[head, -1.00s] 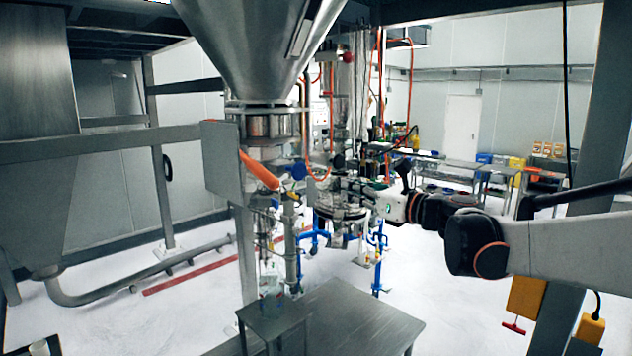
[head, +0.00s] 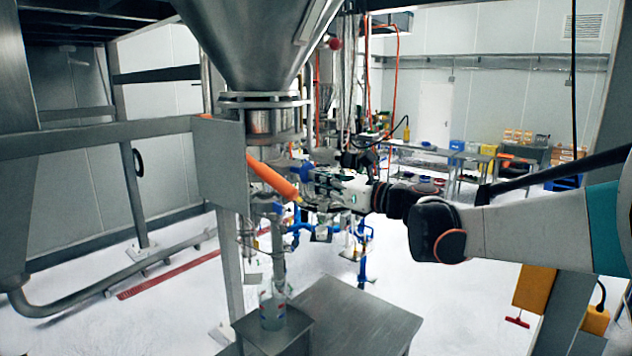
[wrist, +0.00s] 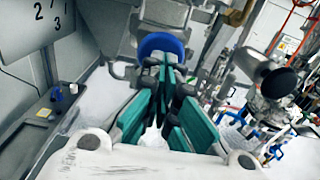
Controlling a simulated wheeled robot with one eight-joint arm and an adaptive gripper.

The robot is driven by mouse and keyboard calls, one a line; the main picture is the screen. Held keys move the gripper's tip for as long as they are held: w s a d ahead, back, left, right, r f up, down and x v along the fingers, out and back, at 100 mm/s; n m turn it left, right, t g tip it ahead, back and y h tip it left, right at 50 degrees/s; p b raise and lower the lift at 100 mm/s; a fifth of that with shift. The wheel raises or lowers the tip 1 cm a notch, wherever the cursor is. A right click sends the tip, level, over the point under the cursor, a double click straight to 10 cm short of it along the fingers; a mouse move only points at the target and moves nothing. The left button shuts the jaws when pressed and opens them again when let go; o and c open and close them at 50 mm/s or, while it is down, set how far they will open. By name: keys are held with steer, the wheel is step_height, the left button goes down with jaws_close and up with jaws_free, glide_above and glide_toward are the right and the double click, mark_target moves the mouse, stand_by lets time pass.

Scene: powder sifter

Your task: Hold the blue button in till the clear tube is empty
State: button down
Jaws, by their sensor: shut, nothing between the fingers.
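The blue button (wrist: 160,45) is a round blue disc at the top middle of the wrist view. It also shows as a small blue spot in the head view (head: 305,171). My gripper (wrist: 164,70) is shut and empty, its teal fingertips in front of the button's lower edge. I cannot tell if they touch it or if it is pressed in. In the head view my gripper (head: 312,180) reaches in from the right beside the orange pipe. A clear tube-like vessel (head: 271,305) stands upright on a small stand under the hopper; its contents are too small to tell.
The steel hopper (head: 252,45) hangs above, with a grey box (head: 221,160) and the orange pipe (head: 272,177) below it. A steel table (head: 360,322) stands in front. Blue pipework (head: 362,250) is below my gripper.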

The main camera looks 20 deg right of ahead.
steer(key=shift+b+x, duration=0.5)
steer(key=shift+x, duration=0.65)
steer(key=shift+s+r, duration=0.1)
steer(key=shift+r, duration=0.05)
stand_by(6.7)
